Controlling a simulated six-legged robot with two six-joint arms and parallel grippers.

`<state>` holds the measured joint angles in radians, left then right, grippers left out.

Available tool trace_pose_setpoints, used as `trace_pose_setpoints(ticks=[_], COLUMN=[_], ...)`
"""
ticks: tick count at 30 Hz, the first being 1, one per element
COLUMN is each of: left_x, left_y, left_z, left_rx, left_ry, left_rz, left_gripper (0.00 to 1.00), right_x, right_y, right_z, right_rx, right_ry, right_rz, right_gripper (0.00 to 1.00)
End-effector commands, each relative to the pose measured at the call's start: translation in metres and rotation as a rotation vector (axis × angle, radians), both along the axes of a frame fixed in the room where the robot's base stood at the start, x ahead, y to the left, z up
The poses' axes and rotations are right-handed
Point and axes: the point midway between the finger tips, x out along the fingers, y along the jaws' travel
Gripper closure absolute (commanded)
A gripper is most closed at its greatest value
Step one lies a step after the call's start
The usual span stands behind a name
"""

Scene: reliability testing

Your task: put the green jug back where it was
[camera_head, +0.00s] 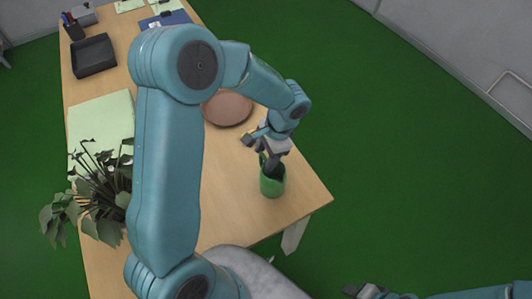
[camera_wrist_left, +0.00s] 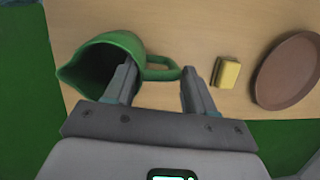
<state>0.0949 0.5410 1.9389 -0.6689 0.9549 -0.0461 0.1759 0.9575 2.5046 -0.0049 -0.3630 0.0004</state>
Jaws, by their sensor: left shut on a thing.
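The green jug (camera_head: 272,186) is near the table's front right corner in the head view. It also shows in the left wrist view (camera_wrist_left: 130,45), with its open mouth to the left and its handle to the right. My left gripper (camera_head: 269,160) is at the jug's top. In the wrist view the fingers of my left gripper (camera_wrist_left: 158,80) are on either side of the handle, shut on it. I cannot tell whether the jug's base touches the table. My right gripper (camera_head: 362,291) shows only in part at the bottom edge, and its jaws are unclear.
A round brown plate (camera_head: 228,109) lies behind the jug on the wooden table (camera_head: 230,210). A small yellow block (camera_wrist_left: 229,73) lies between jug and plate. A potted plant (camera_head: 98,190), a pale green mat (camera_head: 105,112) and a black tray (camera_head: 93,56) are on the left.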

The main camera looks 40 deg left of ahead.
Motion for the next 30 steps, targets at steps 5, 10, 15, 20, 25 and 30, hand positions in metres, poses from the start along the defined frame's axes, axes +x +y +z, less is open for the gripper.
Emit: trace_pose_setpoints(ticks=[5,10,15,20,25,30], left_x=[0.000,0.000,0.000,0.000,0.006,0.015], left_y=[0.000,0.000,0.000,0.000,-0.004,-0.011], left_z=[-0.001,-0.002,-0.002,0.002,0.025,0.065], left_rx=[0.000,0.000,0.000,0.000,0.001,0.001], left_ry=[-0.001,-0.001,-0.001,-0.001,-0.007,-0.008], left_rz=[0.000,0.000,0.000,0.000,-0.001,0.000], left_gripper=[0.97,0.20,0.20,0.20,0.20,0.20], right_x=[0.000,0.000,0.000,0.000,0.000,0.000], right_y=[0.000,0.000,0.000,0.000,0.000,0.000], right_z=[-0.002,-0.003,-0.003,0.001,-0.001,-0.001], right_rx=[0.000,0.000,0.000,0.000,0.000,0.000], right_ry=[0.000,0.000,0.000,0.000,0.000,0.000], right_rz=[0.000,0.000,0.000,0.000,0.000,0.000], right_gripper=[0.57,0.57,0.57,0.57,0.57,0.57])
